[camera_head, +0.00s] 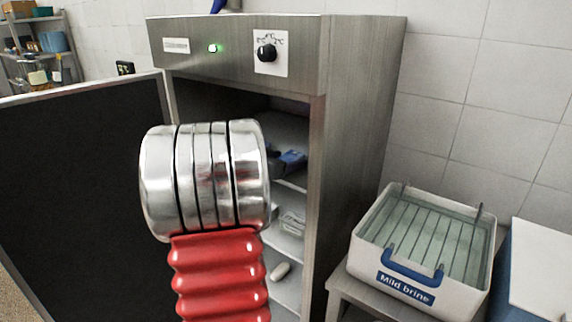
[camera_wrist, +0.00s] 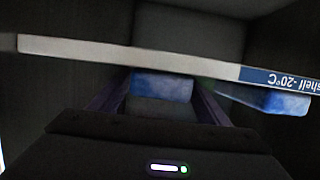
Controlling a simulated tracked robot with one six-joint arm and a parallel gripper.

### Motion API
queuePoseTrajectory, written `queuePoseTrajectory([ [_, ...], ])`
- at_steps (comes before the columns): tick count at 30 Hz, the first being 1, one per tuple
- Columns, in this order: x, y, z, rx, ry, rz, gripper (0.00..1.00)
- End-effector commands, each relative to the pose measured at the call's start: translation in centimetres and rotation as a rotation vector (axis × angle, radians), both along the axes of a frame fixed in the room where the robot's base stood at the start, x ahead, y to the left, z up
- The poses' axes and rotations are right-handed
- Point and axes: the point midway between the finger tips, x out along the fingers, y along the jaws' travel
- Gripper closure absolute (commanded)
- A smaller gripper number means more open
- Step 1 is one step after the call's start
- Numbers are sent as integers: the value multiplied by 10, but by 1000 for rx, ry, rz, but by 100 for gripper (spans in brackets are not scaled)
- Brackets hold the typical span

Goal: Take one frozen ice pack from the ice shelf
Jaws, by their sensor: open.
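The open steel freezer (camera_head: 365,110) stands ahead, and its dark door (camera_head: 80,190) is swung out to the left. In the wrist view the shelf's pale front edge (camera_wrist: 125,52) crosses the picture, with a blue "shelf -20°C" label upside down at right. A blue ice pack (camera_wrist: 163,87) lies between the two fingers of my open gripper (camera_wrist: 158,99); I cannot tell if they touch it. Another blue pack (camera_wrist: 270,100) lies to the right. In the head view a blue pack (camera_head: 293,157) shows on an upper shelf. My arm hides much of the opening.
A white "Mild brine" tub (camera_head: 362,262) with a blue handle stands on a low stand at right. Lower freezer shelves (camera_head: 285,243) hold small pale items. The freezer's right wall is close beside my arm. Storage racks stand at far left.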

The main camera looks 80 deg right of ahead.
Motion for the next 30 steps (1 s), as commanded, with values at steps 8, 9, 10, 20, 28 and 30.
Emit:
queuePoseTrajectory([
  [8, 0, 0, 0, 0, 0, 0, 30],
  [9, 0, 0, 0, 0, 0, 0, 30],
  [10, 0, 0, 0, 0, 0, 0, 32],
  [20, 0, 0, 0, 0, 0, 0, 56],
  [28, 0, 0, 0, 0, 0, 0, 74],
  [30, 0, 0, 0, 0, 0, 0, 79],
])
